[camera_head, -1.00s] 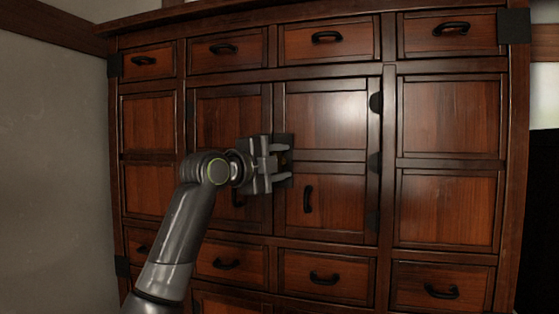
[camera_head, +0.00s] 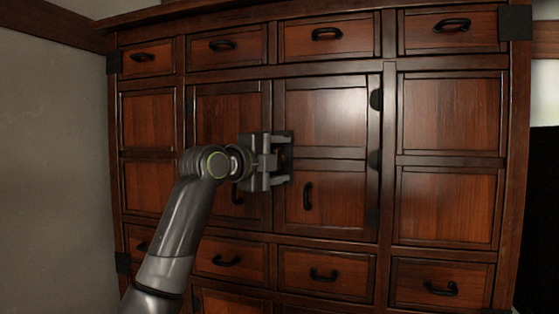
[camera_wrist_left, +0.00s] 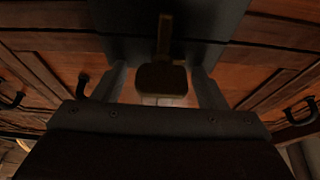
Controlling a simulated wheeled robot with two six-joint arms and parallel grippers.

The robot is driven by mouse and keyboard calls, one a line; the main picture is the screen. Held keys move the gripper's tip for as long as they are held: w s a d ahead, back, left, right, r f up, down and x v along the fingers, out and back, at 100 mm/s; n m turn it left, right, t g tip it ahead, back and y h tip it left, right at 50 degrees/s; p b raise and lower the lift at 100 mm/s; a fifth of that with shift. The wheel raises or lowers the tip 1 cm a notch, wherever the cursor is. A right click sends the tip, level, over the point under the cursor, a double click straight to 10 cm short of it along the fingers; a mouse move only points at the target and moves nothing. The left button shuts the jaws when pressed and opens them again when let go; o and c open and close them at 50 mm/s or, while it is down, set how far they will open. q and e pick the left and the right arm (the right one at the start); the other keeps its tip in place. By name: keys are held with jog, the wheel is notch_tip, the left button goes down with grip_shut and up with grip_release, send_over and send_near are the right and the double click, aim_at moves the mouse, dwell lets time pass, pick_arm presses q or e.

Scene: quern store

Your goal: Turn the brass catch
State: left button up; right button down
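The brass catch (camera_wrist_left: 162,77) shows in the left wrist view as a dull brass knob with a narrow bar, in front of a dark plate (camera_wrist_left: 207,18). My left gripper (camera_wrist_left: 160,84) is open, with one finger on each side of the catch and a visible gap to both. In the head view, the left gripper (camera_head: 282,161) is at the seam between the two middle cabinet doors, in front of the dark plate (camera_head: 287,137). It hides most of the catch there. My right gripper is not in view.
The wooden cabinet (camera_head: 450,200) has several drawers with black handles. The right middle door (camera_head: 326,115) has a black handle (camera_head: 308,196) close to the gripper and dark hinges on its right edge. The doors look shut. A plain wall (camera_head: 50,180) stands at the left.

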pick_arm(q)
jog(key=shift+s, duration=0.1)
jog(key=b+v, duration=0.7)
jog(key=v, duration=1)
jog(key=shift+a, duration=0.2)
